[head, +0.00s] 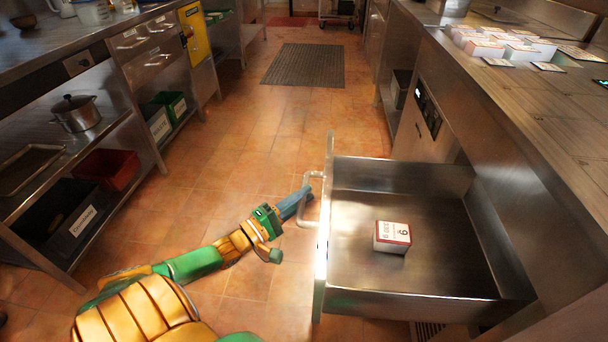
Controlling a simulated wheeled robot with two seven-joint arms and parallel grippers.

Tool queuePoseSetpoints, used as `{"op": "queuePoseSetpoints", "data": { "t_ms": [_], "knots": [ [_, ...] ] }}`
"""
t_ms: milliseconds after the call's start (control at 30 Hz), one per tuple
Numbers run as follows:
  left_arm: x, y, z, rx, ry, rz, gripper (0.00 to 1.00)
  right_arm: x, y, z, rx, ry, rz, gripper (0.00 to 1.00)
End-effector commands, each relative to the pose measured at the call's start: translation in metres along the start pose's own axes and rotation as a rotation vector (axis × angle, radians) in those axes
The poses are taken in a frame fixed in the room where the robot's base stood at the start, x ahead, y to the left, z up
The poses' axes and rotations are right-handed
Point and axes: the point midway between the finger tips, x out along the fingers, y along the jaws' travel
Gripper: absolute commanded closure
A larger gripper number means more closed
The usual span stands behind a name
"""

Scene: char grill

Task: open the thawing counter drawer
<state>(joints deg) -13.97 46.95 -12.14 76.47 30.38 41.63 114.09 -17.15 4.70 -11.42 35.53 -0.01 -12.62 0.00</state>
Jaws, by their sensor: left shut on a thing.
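The thawing counter drawer (350,308) stands pulled out from the steel counter on the right, and its inside shows from above. A small white and red box (392,237) lies on the drawer floor. The drawer's front panel faces left and carries a pale bar handle (307,181). My left gripper (304,197) is at this handle, shut on it. My left arm reaches in from the lower left. My right gripper is not in view.
The steel counter (520,110) runs along the right, with several white boxes (500,42) on top. Shelving with a pot (75,113) and a red bin (106,169) stands on the left. The tiled aisle between is clear up to a dark mat (304,65).

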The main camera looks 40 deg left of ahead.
Motion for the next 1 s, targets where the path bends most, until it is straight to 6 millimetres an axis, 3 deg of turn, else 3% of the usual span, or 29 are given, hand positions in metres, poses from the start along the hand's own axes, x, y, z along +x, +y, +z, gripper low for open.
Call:
{"op": "queuePoseSetpoints", "data": {
  "t_ms": [133, 167, 267, 567, 833, 1000],
  "knots": [
    [0.0, 0.001, 0.0, 0.001, 0.0, 0.002, 1.0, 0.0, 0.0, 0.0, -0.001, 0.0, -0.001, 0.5],
    [0.001, 0.001, 0.0, 0.001, 0.0, 0.002, 0.72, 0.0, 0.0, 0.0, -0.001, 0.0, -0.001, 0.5],
    [0.0, 0.001, 0.0, 0.001, 0.0, 0.002, 0.48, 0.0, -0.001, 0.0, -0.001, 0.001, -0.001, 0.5],
    [-0.002, 0.0, 0.0, 0.0, 0.0, 0.0, 0.48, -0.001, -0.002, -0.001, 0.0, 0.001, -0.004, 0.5],
    [-0.055, 0.0, 0.0, 0.0, 0.002, -0.005, 0.48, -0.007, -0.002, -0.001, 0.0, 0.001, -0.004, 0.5],
    [-0.071, 0.0, 0.0, 0.001, 0.0, 0.0, 0.48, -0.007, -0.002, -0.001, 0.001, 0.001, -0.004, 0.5]
  ]
}}
